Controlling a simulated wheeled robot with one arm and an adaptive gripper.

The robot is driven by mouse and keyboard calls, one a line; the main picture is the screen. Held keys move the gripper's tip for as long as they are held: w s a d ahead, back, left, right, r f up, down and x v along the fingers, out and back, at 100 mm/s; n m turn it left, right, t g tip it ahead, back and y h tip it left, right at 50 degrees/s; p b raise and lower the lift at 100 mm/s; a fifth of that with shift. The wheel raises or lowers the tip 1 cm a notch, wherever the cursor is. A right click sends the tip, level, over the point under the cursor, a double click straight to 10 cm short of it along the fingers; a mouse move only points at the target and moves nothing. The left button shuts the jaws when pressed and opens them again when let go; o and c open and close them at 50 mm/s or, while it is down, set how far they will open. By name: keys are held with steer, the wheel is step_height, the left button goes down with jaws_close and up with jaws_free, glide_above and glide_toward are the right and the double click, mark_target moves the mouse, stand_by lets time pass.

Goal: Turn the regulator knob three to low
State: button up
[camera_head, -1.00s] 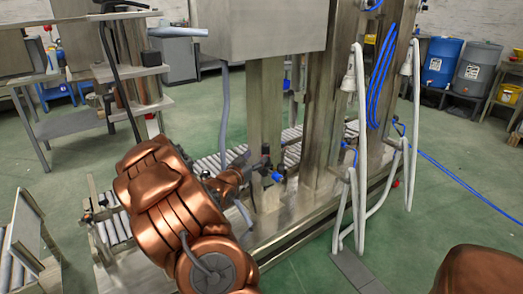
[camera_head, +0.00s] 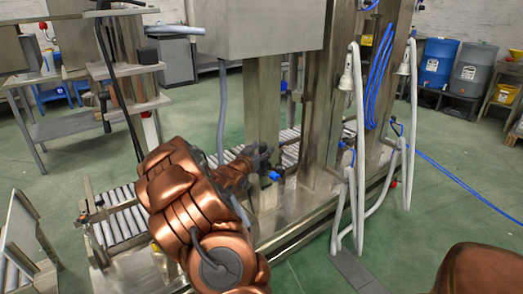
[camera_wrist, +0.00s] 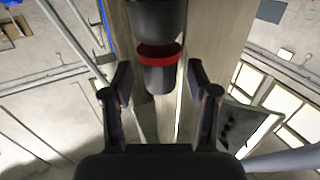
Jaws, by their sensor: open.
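In the wrist view a black cylindrical regulator part with a red ring (camera_wrist: 158,56) hangs in front of a metal post. I take it for the regulator knob, but no number or setting can be read. My gripper (camera_wrist: 158,80) is open, with one finger on each side of the part's lower end and visible gaps between. It holds nothing. In the head view my gripper (camera_head: 262,154) is at the post, partly hidden behind my copper-coloured arm. A small blue fitting (camera_head: 274,176) shows just below it.
The metal post (camera_head: 262,100) stands behind the regulator, under a steel box (camera_head: 258,28). A grey hose (camera_head: 222,110) hangs to the left. A roller conveyor (camera_head: 122,215) runs low behind my arm. White hoses (camera_head: 360,130) hang to the right.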

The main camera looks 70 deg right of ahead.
jaws_close()
stand_by(0.4)
